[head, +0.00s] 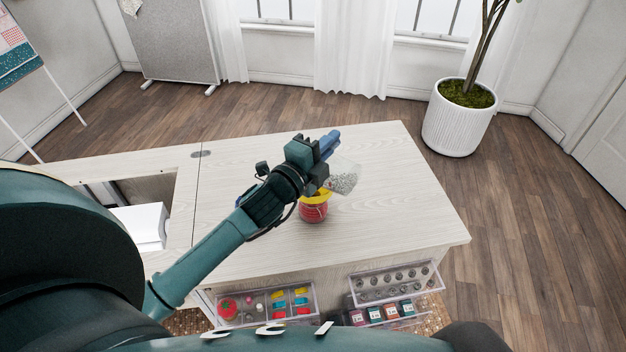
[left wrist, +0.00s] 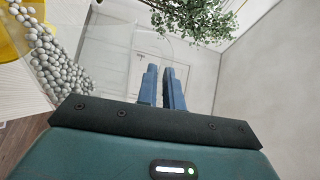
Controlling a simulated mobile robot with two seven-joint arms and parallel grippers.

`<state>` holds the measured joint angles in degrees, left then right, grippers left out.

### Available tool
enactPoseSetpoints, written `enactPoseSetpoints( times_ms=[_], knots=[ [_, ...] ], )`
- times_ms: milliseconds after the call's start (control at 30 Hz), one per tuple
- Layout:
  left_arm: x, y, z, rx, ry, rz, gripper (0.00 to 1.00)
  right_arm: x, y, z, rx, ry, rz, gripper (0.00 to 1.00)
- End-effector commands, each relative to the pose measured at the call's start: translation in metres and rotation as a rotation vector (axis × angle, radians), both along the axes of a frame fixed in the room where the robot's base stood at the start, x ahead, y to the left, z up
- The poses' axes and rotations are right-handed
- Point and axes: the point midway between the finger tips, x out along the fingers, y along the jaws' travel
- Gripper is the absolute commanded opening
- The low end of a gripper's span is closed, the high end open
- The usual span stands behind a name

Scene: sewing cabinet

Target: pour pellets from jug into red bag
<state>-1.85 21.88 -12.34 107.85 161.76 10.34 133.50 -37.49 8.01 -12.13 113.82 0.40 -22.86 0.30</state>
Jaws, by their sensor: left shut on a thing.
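My left gripper (head: 331,140) is above the tabletop and shut on the clear jug (head: 346,177). Its blue fingers (left wrist: 163,88) show close together in the left wrist view, with the clear jug wall (left wrist: 112,45) around them. The jug is tilted, and grey-white pellets (left wrist: 58,68) are gathered on its left side in that view, up against something yellow (left wrist: 10,38). The red bag (head: 313,212) stands on the table with a yellow rim (head: 318,198) at its top, just below and left of the jug. The gripper partly hides the rim. I cannot tell whether pellets are falling in.
The pale wooden tabletop (head: 400,215) is clear around the bag. Clear drawers of sewing items (head: 265,304) and spools (head: 397,280) stick out along the front. A white box (head: 139,226) sits at left. A potted plant (head: 458,125) stands behind on the right.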

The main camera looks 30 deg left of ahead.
Motion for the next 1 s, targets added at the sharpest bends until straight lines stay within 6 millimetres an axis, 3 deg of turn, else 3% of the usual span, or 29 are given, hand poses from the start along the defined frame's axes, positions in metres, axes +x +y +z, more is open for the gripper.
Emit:
enactPoseSetpoints(
  times_ms=[1000],
  knots=[
    [0.0022, 0.009, 0.0029, -0.066, 0.012, -0.001, 0.0, -0.0049, -0.0007, 0.0008, -0.005, 0.016, 0.001, 1.0]
  ],
)
